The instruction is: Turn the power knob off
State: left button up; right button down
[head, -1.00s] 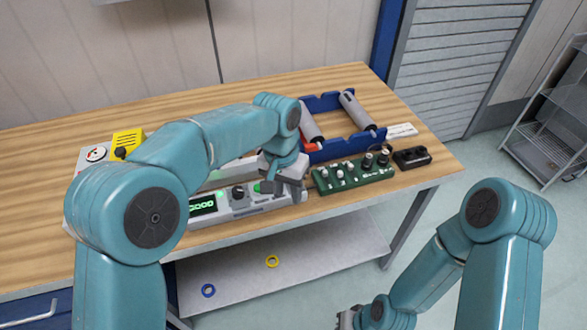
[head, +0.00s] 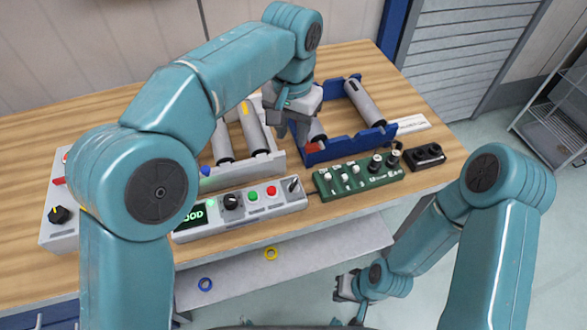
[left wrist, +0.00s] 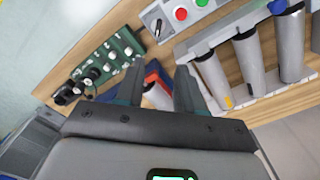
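A grey box (head: 50,237) with a black knob (head: 59,215) and a red part stands at the table's left end, partly hidden by my left arm. A second black knob (head: 231,201) sits on the grey control panel (head: 290,207), beside a lit green display (head: 191,215). I cannot tell which is the power knob. My left gripper (head: 296,130) is above the blue cradle, behind the panel and away from both knobs. In the left wrist view its fingers (left wrist: 157,75) are apart with nothing held. My right gripper (head: 345,287) hangs low in front of the table; its fingers are unclear.
Green (head: 254,195) and red (head: 271,191) buttons and a lever (head: 293,184) are on the panel. A green knob board (head: 357,176) and a black block (head: 426,157) lie to its right. Blue (head: 392,131) and grey (head: 270,165) cradles hold cylinders behind.

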aim_at(293, 183)
pick_arm(q)
jog(key=f, duration=1.6)
jog(key=shift+s, duration=0.35)
jog(key=shift+s+d+r, duration=0.1)
jog(key=shift+s, duration=0.15)
jog(key=shift+c, duration=0.3)
jog(key=shift+w, duration=0.15)
grip_shut()
